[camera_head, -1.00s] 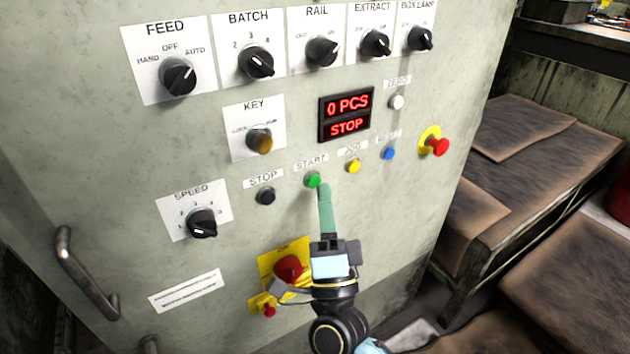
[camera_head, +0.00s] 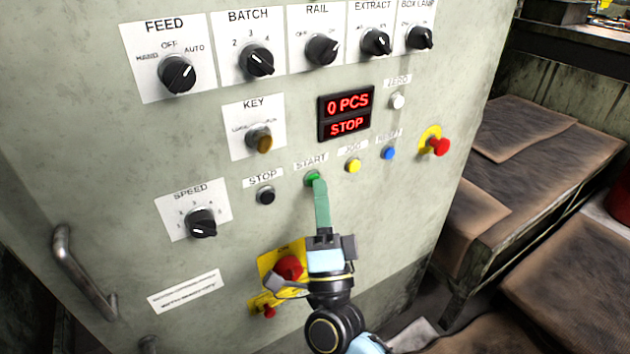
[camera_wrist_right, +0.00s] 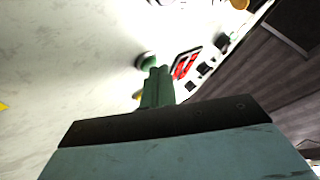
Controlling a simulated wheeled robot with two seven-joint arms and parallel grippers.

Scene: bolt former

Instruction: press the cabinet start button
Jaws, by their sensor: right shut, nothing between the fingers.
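The green start button (camera_head: 312,178) sits under the START label on the cabinet front (camera_head: 110,130), between the black stop button (camera_head: 266,196) and the yellow jog button (camera_head: 353,165). My right gripper (camera_head: 319,184) is shut and empty. Its green fingertips overlap the lower right edge of the start button in the head view; whether they touch it I cannot tell. In the right wrist view the shut fingers (camera_wrist_right: 158,82) end just beside the green button (camera_wrist_right: 145,60). The display (camera_head: 346,114) reads 0 PCS and STOP. My left gripper is not in view.
A blue reset button (camera_head: 389,153) and a red emergency button (camera_head: 438,146) lie to the right. A red rotary switch on a yellow plate (camera_head: 290,266) is beside my right wrist. Selector knobs such as the speed knob (camera_head: 202,223) stick out of the panel.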

